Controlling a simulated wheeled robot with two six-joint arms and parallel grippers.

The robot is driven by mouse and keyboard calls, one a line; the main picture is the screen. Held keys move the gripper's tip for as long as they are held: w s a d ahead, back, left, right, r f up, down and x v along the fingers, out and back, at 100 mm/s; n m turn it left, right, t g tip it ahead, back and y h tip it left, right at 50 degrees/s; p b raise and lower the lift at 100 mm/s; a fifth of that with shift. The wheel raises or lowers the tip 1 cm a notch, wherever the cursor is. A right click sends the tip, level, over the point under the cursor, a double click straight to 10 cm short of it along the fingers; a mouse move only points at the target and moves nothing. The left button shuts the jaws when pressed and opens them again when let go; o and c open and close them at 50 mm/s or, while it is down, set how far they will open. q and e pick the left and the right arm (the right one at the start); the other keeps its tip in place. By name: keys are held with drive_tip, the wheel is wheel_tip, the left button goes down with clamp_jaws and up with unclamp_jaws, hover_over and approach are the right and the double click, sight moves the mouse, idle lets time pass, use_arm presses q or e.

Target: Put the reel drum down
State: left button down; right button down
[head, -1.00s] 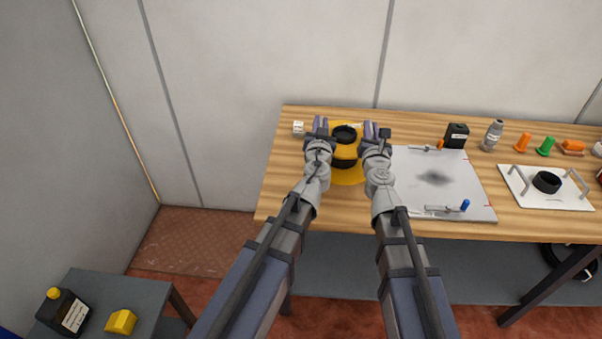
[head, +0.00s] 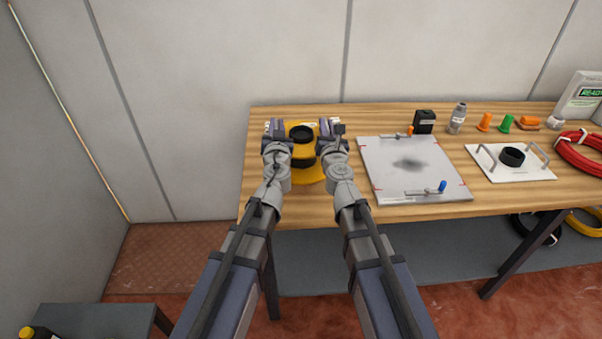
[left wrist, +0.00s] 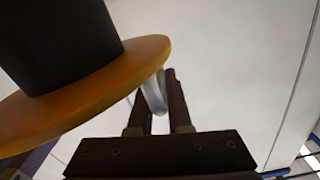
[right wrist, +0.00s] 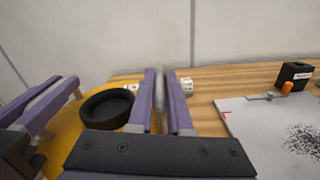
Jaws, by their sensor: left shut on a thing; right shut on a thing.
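The reel drum (head: 307,174) has yellow flanges and a black core; it is between my two grippers over the left end of the workbench. My left gripper (head: 276,128) is on its left side and my right gripper (head: 329,126) on its right. In the left wrist view, the fingers are closed on a grey handle (left wrist: 153,95) beside the drum's flange (left wrist: 75,98). In the right wrist view, the fingers are closed on a grey handle (right wrist: 159,95), with the drum's black hub (right wrist: 105,108) to the left. Whether the drum touches the bench is unclear.
A grey plate (head: 385,160) with clamps lies right of the drum on the wooden bench (head: 350,215). Beyond it are a black box (head: 424,122), a bottle (head: 458,118), a white handled plate (head: 485,172) and a red cable coil (head: 580,152). A low grey table (head: 95,318) stands lower left.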

use_arm(q)
drive_tip(key=shift+f, duration=0.2)
use_arm(e)
drive_tip(key=shift+d+f, duration=0.1)
drive_tip(key=shift+f, duration=0.1)
